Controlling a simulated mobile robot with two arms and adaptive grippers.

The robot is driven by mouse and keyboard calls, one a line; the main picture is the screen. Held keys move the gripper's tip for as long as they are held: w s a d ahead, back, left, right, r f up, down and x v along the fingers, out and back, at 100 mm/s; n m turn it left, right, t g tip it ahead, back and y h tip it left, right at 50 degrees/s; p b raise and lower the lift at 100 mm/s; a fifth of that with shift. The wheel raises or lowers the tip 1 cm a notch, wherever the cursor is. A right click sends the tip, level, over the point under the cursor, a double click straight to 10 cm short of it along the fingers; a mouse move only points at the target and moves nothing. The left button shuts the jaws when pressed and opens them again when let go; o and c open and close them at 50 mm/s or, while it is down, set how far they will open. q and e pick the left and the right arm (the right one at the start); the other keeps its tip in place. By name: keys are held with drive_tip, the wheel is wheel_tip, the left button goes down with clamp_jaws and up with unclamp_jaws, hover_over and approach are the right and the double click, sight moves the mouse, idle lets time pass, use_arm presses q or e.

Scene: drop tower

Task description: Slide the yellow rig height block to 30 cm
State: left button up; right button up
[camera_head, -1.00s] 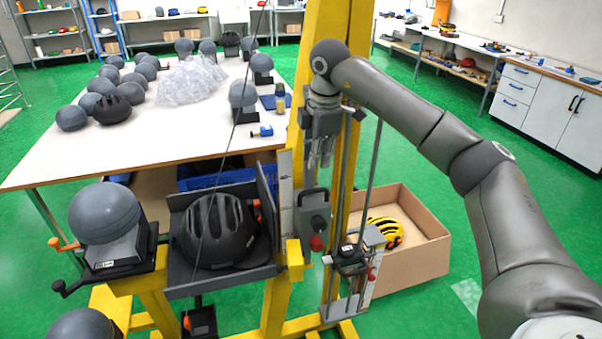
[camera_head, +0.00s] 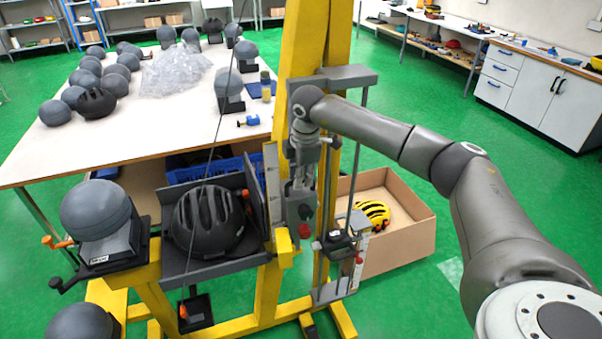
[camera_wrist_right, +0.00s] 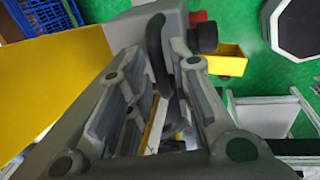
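The yellow rig's upright (camera_head: 300,60) carries a grey height block (camera_head: 300,212) with a red knob (camera_head: 304,231). A pale scale strip (camera_head: 271,175) runs beside the block; its marks are too small to read. My right gripper (camera_head: 297,186) points down from above, at the top of the grey block. In the right wrist view, its fingers (camera_wrist_right: 160,60) stand apart, with a dark curved part of the block between them. I cannot tell whether they touch it. The red knob (camera_wrist_right: 198,17) shows beyond the right finger. My left gripper is not in view.
A black helmet (camera_head: 207,222) sits in the grey tray left of the upright. A grey headform (camera_head: 97,211) stands left of it. Thin vertical rods stand close right of my gripper.

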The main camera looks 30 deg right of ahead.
drive_tip(key=shift+c, duration=0.5)
clamp_jaws()
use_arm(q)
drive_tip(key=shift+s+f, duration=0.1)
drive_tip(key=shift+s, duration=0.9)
use_arm(e)
drive_tip(key=shift+w, duration=0.1)
